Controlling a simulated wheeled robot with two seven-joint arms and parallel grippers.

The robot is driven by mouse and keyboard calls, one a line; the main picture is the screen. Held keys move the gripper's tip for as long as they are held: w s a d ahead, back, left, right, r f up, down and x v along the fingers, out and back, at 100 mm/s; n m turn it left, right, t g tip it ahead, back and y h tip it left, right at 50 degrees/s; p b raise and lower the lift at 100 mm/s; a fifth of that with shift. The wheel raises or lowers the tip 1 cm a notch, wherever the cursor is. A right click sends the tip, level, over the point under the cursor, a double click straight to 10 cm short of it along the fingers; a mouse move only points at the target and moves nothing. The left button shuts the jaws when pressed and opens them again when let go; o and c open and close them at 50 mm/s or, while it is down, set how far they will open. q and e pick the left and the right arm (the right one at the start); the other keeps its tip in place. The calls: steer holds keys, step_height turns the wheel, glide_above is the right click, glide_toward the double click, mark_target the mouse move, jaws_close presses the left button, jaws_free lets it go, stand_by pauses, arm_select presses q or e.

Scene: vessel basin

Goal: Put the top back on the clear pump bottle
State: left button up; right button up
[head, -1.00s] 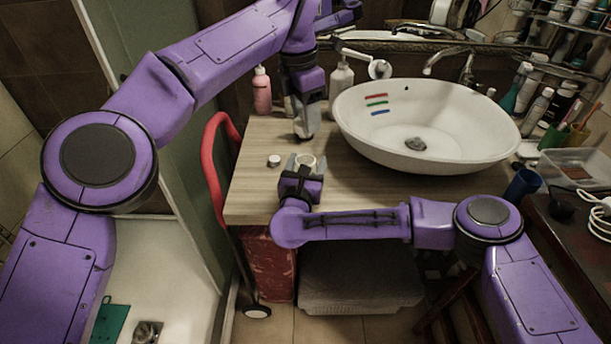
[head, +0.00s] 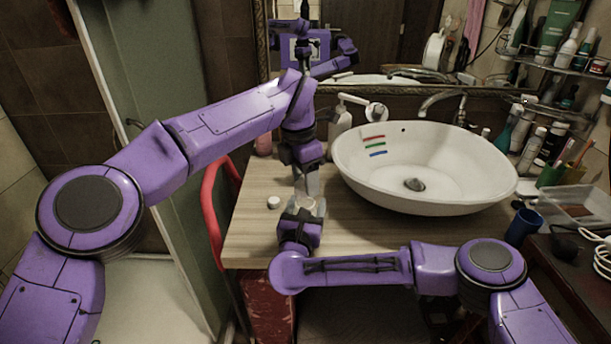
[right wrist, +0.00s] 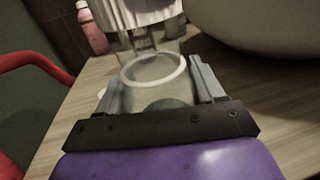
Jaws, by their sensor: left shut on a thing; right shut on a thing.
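My right gripper (head: 302,214) is shut on a clear, round, open-mouthed bottle (right wrist: 155,75), one finger on each side of it. Its pale rim faces up in the right wrist view, and its lower part is hidden by the gripper. My left gripper (head: 306,184) points down just behind and above this bottle. A white ribbed piece (right wrist: 140,14), seemingly the pump top, shows at the top edge of the right wrist view beyond the rim. It looks held by my left gripper, though its upper part is cut off. It appears apart from the rim; the exact gap is unclear.
A small white cap (head: 274,202) lies on the wooden counter (head: 250,235) to the left. A white pump bottle (head: 340,122) and a pink bottle (right wrist: 92,30) stand behind. The basin (head: 420,180) closes off the right.

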arm_select(q)
steer(key=shift+f, duration=0.7)
steer(key=shift+f, duration=0.5)
steer(key=m, duration=0.3)
steer(key=shift+m+g, duration=0.3)
steer(key=shift+m, duration=0.1)
steer(key=m, duration=0.5)
steer(key=shift+f+g, duration=0.1)
steer(key=shift+g, duration=0.2)
steer(key=m, duration=0.4)
steer(key=shift+m, duration=0.4)
steer(key=m, duration=0.6)
steer(key=shift+a+g+y, duration=0.1)
steer(key=shift+g+y, duration=0.2)
steer(key=shift+g, duration=0.1)
steer(key=o, duration=1)
